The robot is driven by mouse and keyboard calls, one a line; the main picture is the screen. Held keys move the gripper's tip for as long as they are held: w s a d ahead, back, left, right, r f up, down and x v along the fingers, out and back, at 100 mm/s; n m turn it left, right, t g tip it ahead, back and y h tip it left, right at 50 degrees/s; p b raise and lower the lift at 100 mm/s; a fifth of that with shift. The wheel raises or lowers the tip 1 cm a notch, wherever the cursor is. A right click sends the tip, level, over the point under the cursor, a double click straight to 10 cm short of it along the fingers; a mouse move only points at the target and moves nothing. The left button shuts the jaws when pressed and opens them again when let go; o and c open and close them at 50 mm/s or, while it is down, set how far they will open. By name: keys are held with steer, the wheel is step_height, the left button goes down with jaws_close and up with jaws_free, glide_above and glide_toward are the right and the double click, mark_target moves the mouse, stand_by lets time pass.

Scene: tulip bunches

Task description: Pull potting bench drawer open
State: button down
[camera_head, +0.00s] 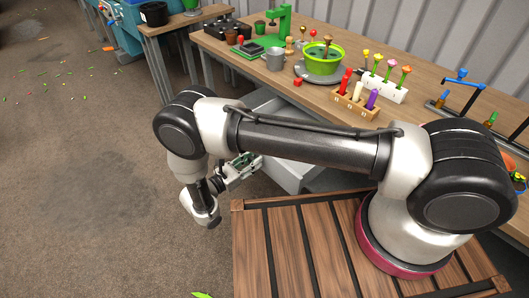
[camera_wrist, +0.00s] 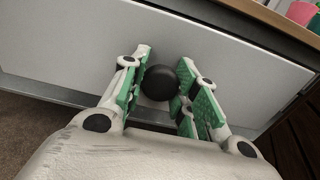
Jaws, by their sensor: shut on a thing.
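The potting bench drawer is a pale grey box under the bench top. In the head view the drawer (camera_head: 290,176) stands out past the bench's front edge, partly hidden behind my arm. In the wrist view its flat front (camera_wrist: 75,60) fills most of the picture. A round black knob (camera_wrist: 160,82) sits on that front, between the green pads of my gripper (camera_wrist: 168,85). My gripper is shut on the knob. In the head view my gripper (camera_head: 248,163) is at the drawer's front, and the knob cannot be made out there.
Open floor (camera_head: 90,180) lies to the left. A smaller table (camera_head: 165,27) stands at the back.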

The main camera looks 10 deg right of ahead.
steer(key=shift+v, duration=2.9)
steer(key=c, duration=1.1)
jaws_free()
steer(key=shift+o, duration=0.2)
steer(key=v, duration=1.2)
